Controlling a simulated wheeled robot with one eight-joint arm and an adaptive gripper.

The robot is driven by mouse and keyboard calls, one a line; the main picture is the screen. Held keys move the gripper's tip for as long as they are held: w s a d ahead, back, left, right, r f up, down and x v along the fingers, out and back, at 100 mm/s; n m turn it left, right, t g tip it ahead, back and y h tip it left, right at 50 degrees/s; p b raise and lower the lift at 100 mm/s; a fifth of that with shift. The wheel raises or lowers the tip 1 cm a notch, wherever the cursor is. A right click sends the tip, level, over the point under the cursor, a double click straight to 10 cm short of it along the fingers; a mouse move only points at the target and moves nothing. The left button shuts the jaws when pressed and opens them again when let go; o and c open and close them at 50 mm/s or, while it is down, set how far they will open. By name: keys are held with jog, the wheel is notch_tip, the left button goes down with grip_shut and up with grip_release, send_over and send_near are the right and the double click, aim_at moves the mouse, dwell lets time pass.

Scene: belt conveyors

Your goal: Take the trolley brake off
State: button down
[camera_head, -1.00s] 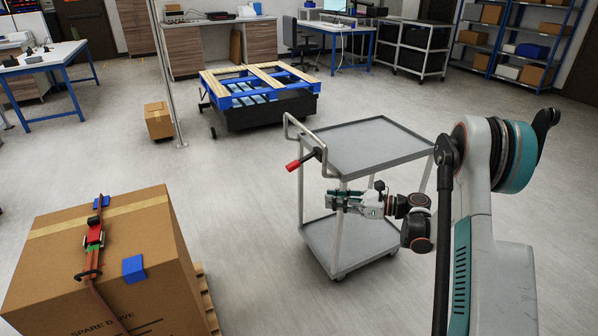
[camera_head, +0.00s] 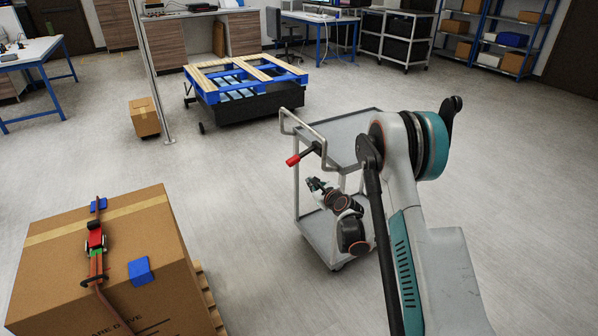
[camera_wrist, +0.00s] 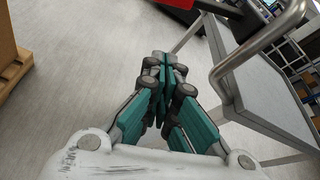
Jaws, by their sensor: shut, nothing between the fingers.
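The grey two-shelf trolley (camera_head: 345,128) stands upright in the head view, with a bent tube handle (camera_head: 287,118) at its left end. A black brake lever with a red grip (camera_head: 292,160) sticks out to the left below the handle. My gripper (camera_head: 312,183) is below the lever and slightly to its right in the picture, apart from it. In the wrist view my gripper (camera_wrist: 165,62) is shut and empty. The trolley handle (camera_wrist: 262,48) and top shelf (camera_wrist: 272,92) lie to its right there. My arm hides the trolley's right side.
A large cardboard box (camera_head: 90,240) on a pallet stands at the front left. A black cart carrying a blue and wooden pallet (camera_head: 245,85) is behind the trolley. A thin post (camera_head: 150,70) and small box (camera_head: 144,117) stand back left. Floor between box and trolley is clear.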

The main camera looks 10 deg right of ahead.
aim_at(302, 155)
jog(key=b+x, duration=0.4)
jog(key=x, duration=0.6)
jog(key=shift+s+a+r+b, duration=0.1)
jog(key=shift+a+r, duration=0.1)
jog(key=shift+r, duration=0.4)
jog(key=shift+s+a+r+b, duration=0.1)
jog(key=shift+a+r+b, duration=0.1)
jog(key=shift+r, duration=0.45)
jog(key=shift+s+a+r+b, duration=0.1)
jog(key=shift+a+r, duration=0.15)
jog(key=shift+r, duration=0.35)
jog(key=shift+r, duration=0.1)
